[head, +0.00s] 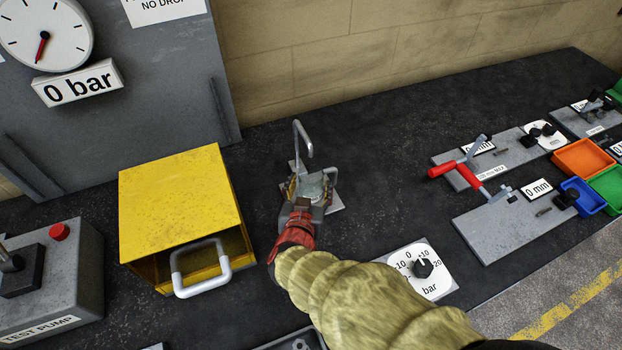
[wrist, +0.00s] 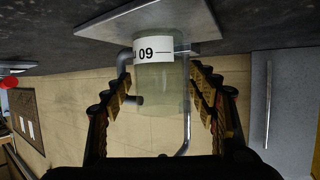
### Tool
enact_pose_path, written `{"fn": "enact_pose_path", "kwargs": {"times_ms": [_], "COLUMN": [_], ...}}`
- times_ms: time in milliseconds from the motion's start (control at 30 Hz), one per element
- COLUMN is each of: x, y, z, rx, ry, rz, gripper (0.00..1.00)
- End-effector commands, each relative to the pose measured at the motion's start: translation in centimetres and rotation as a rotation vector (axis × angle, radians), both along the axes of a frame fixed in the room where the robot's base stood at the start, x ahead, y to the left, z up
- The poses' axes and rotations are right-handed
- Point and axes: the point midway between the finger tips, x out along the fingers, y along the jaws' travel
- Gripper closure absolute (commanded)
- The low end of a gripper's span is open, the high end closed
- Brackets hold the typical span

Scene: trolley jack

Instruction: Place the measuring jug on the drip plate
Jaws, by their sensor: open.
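The measuring jug, a clear greenish cylinder with a white "09" label, shows in the wrist view (wrist: 162,95) and, partly hidden, in the head view (head: 312,184). It stands upright with its base on the grey drip plate (wrist: 100,33), which also shows in the head view (head: 336,200). A bent grey spout pipe (head: 299,140) rises behind the jug. My gripper (head: 309,188) is open, with one finger on each side of the jug. In the wrist view, my gripper (wrist: 160,78) shows a gap at the left finger; contact at the right finger is unclear.
A yellow box (head: 180,205) with a white handle stands to the left. A dial plate marked bar (head: 424,270) lies at the front right. Grey plates with red-handled tools (head: 470,170) and coloured bins (head: 583,158) are farther right. The bench between is clear.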

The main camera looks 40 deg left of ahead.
Motion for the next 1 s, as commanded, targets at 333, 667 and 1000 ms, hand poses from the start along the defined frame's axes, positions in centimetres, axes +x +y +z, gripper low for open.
{"fn": "enact_pose_path", "kwargs": {"times_ms": [333, 667, 1000], "x": [-5.5, -7.2, -5.8], "y": [-3.4, -4.6, -4.9], "z": [3.0, 3.6, 4.6], "rx": [0.0, 0.001, 0.023], "ry": [0.0, 0.0, 0.03], "rz": [0.003, 0.0, -0.001], "gripper": [0.41, 0.41, 0.41]}}
